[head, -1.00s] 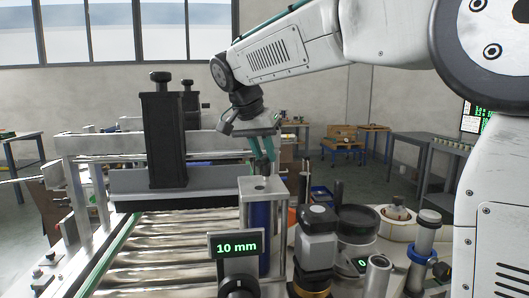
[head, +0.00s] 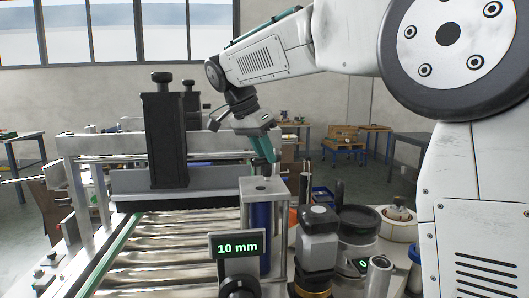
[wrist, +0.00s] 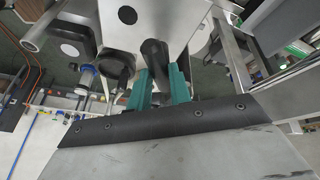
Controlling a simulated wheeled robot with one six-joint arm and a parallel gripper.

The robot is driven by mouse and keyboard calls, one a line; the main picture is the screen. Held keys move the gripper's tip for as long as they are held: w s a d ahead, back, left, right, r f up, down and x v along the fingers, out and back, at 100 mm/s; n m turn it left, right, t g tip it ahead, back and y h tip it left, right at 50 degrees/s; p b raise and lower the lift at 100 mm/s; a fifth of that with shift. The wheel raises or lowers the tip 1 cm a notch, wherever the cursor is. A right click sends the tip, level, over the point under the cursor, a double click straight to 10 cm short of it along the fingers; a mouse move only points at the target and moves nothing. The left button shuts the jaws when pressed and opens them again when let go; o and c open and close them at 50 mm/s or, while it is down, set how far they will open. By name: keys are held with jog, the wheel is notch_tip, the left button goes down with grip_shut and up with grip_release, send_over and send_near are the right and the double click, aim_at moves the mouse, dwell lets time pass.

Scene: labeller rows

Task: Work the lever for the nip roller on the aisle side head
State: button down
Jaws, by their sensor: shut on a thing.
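My gripper (head: 264,152) is above and behind the metal frame that carries a blue roller (head: 258,232), at the middle of the head view. In the wrist view the two teal fingers (wrist: 162,88) close around a dark rounded bar (wrist: 154,58), which looks like the lever handle. In the head view the fingers slant down to the right, and the lever is hidden behind them and the frame. Which roller the lever belongs to cannot be read from these frames.
A 10 mm display (head: 237,246) stands in front of the roller frame. A black upright housing (head: 165,140) stands left of the arm, over the conveyor rollers (head: 160,255). A black-and-grey knobbed unit (head: 318,240) and round reels crowd the right. Open floor lies beyond.

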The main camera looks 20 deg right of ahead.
jog(key=c, duration=1.3)
grip_release()
jog(key=v, duration=0.8)
jog(key=shift+f, duration=0.1)
